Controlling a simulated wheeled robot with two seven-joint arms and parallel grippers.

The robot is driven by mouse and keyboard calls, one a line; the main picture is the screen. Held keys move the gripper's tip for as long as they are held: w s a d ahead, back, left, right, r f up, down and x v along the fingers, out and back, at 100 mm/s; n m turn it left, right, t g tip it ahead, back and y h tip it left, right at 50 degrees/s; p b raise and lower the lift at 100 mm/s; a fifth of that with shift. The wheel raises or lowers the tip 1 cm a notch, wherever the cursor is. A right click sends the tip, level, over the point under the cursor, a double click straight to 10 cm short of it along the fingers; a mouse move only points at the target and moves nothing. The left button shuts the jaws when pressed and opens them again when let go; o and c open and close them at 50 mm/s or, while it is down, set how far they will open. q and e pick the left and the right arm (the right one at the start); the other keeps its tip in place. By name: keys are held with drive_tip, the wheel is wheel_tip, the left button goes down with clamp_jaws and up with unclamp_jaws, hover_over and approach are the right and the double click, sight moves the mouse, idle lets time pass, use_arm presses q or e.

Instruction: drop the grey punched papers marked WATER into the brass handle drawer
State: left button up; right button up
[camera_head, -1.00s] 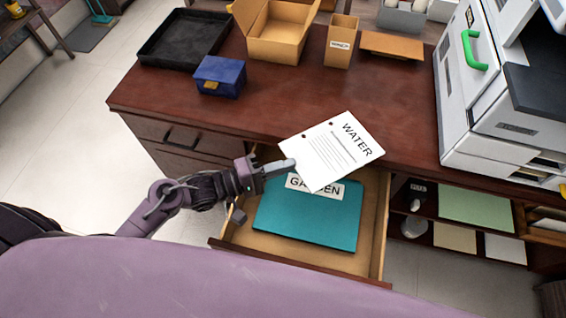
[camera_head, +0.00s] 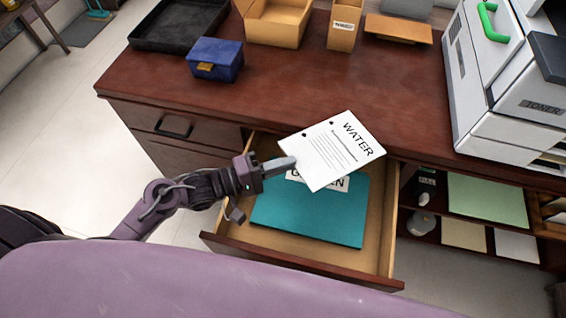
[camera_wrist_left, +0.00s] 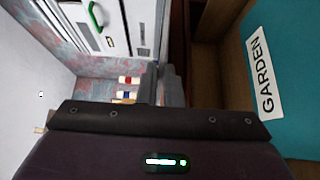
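The light papers marked WATER (camera_head: 332,150), with two punched holes near their left edge, are held tilted above the open drawer (camera_head: 230,240). My left gripper (camera_head: 284,163) is shut on their left edge. In the left wrist view its fingers (camera_wrist_left: 163,84) are close together, and I cannot make out the papers there. In the drawer lies a teal folder (camera_head: 310,212) labelled GARDEN, partly covered by the papers in the head view; it also shows in the left wrist view (camera_wrist_left: 295,125). The drawer's handle is hidden. My right gripper is not in view.
The desk top (camera_head: 210,105) holds a blue box (camera_head: 215,60), a black tray (camera_head: 178,25), cardboard boxes (camera_head: 275,22) and a white printer (camera_head: 500,90) at right. Open shelves (camera_head: 480,215) are right of the drawer. A closed drawer with a dark pull (camera_head: 173,127) is at left.

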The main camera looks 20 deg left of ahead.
use_arm(q)
drive_tip(key=o, duration=0.4)
drive_tip(key=shift+o, duration=0.2)
